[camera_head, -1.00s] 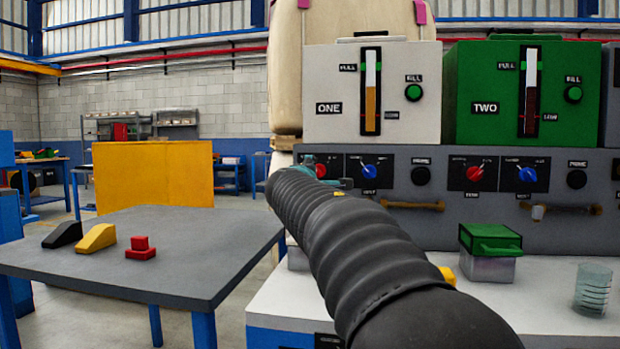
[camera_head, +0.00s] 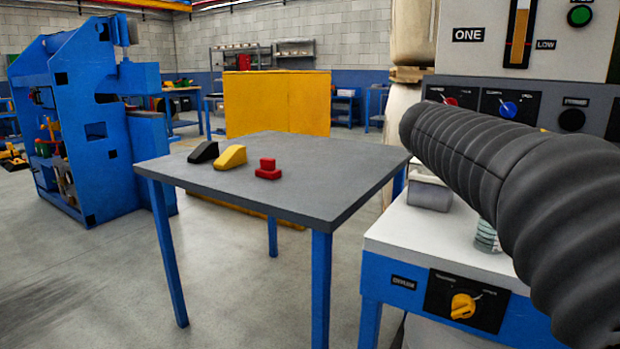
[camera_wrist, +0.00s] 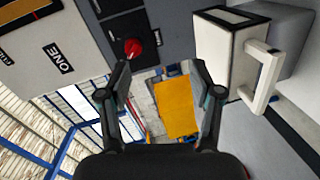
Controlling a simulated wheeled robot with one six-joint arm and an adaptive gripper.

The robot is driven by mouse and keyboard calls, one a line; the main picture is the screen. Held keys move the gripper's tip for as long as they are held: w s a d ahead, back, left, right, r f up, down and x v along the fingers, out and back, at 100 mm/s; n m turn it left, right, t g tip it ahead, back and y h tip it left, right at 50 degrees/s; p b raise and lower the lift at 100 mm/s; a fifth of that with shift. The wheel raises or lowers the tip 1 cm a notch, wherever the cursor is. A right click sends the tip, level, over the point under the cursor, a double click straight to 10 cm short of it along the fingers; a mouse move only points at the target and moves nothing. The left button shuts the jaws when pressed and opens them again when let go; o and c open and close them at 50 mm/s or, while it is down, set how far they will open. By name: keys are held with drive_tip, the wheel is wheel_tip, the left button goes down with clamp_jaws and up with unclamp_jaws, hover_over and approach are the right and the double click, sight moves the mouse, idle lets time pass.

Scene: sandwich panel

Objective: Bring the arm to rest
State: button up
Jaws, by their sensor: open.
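My gripper (camera_wrist: 160,68) is open in the wrist view, with nothing between its two fingers. A white box with a handle (camera_wrist: 225,55) is to the right of the fingers, apart from them. A dark panel with a red knob (camera_wrist: 133,48) is beyond the left finger. In the head view my black ribbed arm reaches in from the right edge toward the dispenser front, and my gripper is hidden there.
The dispenser marked ONE (camera_head: 560,88) stands above a white-topped bench (camera_head: 440,238) with a yellow knob (camera_head: 462,306). A clear cup (camera_head: 487,238) is partly behind my arm. The grey table (camera_head: 310,190) holds black, yellow and red pieces.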

drive_tip(key=s+a+f+m+g+y, duration=0.1)
drive_tip(key=s+f, duration=0.2)
drive_tip(key=s, duration=0.2)
drive_tip(key=s+a+f+m+g+y+p, duration=0.1)
drive_tip(key=s+a+f+m, duration=0.1)
drive_tip(key=s+f, duration=0.2)
drive_tip(key=s+a+f+m+g+y+p, duration=0.1)
drive_tip(key=s+a+f+m+g, duration=0.1)
drive_tip(key=s+f, duration=0.2)
drive_tip(key=shift+s+f+y, duration=0.15)
drive_tip(key=shift+s, duration=0.65)
drive_tip(key=shift+s+f+y, duration=0.1)
drive_tip(key=shift+s+y, duration=0.05)
drive_tip(key=shift+s, duration=0.6)
drive_tip(key=s+a+f+m+g+y+p, duration=0.1)
drive_tip(key=s+a+f+y, duration=0.2)
drive_tip(key=s+a+f, duration=0.2)
drive_tip(key=s+a+f+m+g+y+p, duration=0.1)
drive_tip(key=s+a+f+m+g+y, duration=0.1)
drive_tip(key=s+a+f, duration=0.3)
drive_tip(key=s+f, duration=0.4)
drive_tip(key=s, duration=0.3)
drive_tip(key=shift+a+f+m+y, duration=0.25)
drive_tip(key=shift+a+m+y, duration=0.05)
drive_tip(key=shift+y, duration=0.1)
